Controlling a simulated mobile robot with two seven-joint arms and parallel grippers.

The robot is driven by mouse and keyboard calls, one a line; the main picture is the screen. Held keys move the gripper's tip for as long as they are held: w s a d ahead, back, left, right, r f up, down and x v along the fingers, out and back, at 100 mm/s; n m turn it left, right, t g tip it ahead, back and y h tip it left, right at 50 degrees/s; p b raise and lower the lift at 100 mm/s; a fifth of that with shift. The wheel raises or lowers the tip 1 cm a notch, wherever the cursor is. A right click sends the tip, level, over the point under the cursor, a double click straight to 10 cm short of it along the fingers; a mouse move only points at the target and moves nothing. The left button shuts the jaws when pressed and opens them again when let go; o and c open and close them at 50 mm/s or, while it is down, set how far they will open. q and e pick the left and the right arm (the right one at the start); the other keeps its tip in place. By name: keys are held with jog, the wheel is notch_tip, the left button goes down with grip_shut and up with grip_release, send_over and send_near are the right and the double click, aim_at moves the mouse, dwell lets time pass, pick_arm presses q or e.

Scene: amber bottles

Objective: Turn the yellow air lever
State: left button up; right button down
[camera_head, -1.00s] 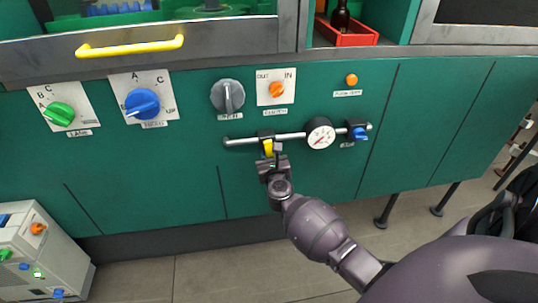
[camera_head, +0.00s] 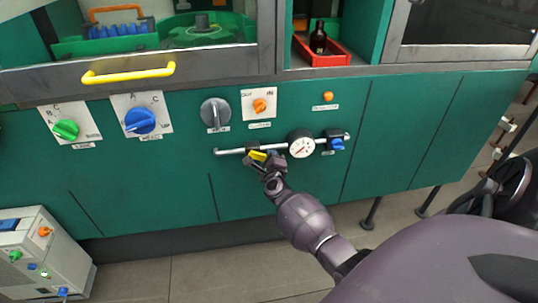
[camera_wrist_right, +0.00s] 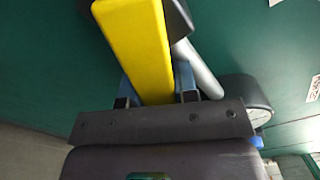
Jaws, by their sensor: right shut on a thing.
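The yellow air lever (camera_head: 258,155) sits on the horizontal metal pipe (camera_head: 231,151) on the front of the green cabinet. In the head view it lies slanted, close to the line of the pipe. My right gripper (camera_head: 262,162) is at the lever, its arm reaching up from the lower right. In the wrist view the yellow lever (camera_wrist_right: 140,45) runs between the two fingers of my right gripper (camera_wrist_right: 157,88), which are shut on it. The fingertips are partly hidden by the lever and the gripper body. My left gripper is not in view.
A pressure gauge (camera_head: 301,144) and a blue valve knob (camera_head: 336,144) are on the same pipe to the right. Above are a grey knob (camera_head: 215,113) and an orange switch (camera_head: 260,106). A red tray (camera_head: 322,55) holds an amber bottle (camera_head: 318,37).

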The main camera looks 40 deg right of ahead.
aim_at(269, 143)
jog(key=r+n+p, duration=0.1)
jog(key=n, duration=0.2)
jog(key=r+n+p, duration=0.1)
jog(key=n, duration=0.1)
jog(key=shift+s+d+r+p, duration=0.2)
jog(key=shift+d+r+p, duration=0.1)
jog(key=shift+r+p, duration=0.05)
jog(key=shift+r+n, duration=0.1)
jog(key=shift+n, duration=0.4)
jog(key=c, duration=0.9)
grip_release()
jog(key=shift+s, duration=0.1)
